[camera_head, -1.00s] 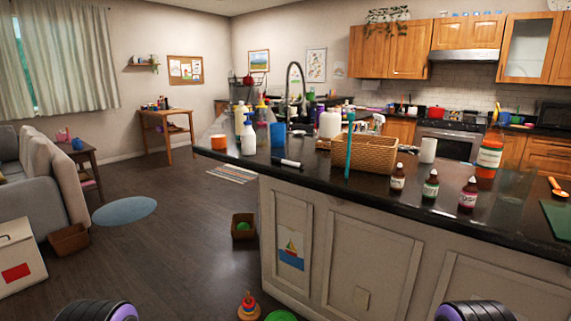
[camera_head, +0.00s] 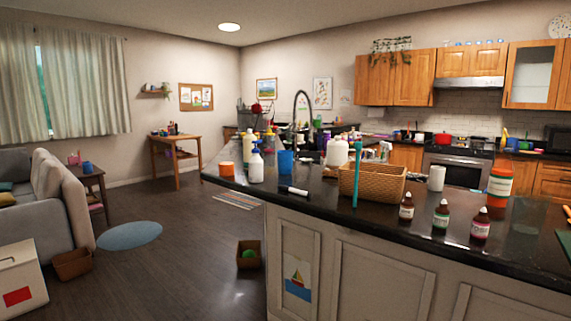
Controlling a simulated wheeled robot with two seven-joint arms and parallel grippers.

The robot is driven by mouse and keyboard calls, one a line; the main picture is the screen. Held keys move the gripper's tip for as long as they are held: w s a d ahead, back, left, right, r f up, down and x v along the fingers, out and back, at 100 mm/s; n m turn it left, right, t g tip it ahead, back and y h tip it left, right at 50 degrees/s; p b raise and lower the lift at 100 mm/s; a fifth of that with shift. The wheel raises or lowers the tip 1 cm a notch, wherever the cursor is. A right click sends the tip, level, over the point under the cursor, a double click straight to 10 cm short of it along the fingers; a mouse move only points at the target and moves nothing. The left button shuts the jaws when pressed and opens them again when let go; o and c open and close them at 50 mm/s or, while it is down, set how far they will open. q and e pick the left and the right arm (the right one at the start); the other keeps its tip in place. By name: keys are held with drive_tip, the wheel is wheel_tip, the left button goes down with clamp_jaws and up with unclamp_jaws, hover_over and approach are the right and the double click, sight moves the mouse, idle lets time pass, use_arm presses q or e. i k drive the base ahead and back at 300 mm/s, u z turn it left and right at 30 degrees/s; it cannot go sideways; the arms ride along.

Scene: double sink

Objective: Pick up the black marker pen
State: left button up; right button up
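The black marker pen (camera_head: 294,191) lies on the dark countertop (camera_head: 330,206), near its front edge. It has a white barrel and a black end, and it lies left of the wicker basket. It is small in the view. Neither of my grippers shows in the head view.
A wicker basket (camera_head: 372,184) with an upright teal stick (camera_head: 357,172) at its front stands right of the pen. A blue cup (camera_head: 286,162), a white bottle (camera_head: 256,167) and an orange cup (camera_head: 227,169) stand behind and left.

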sight(282, 187)
drive_tip(key=u, duration=1.85)
drive_tip(key=i, duration=1.6)
drive_tip(key=z, duration=2.75)
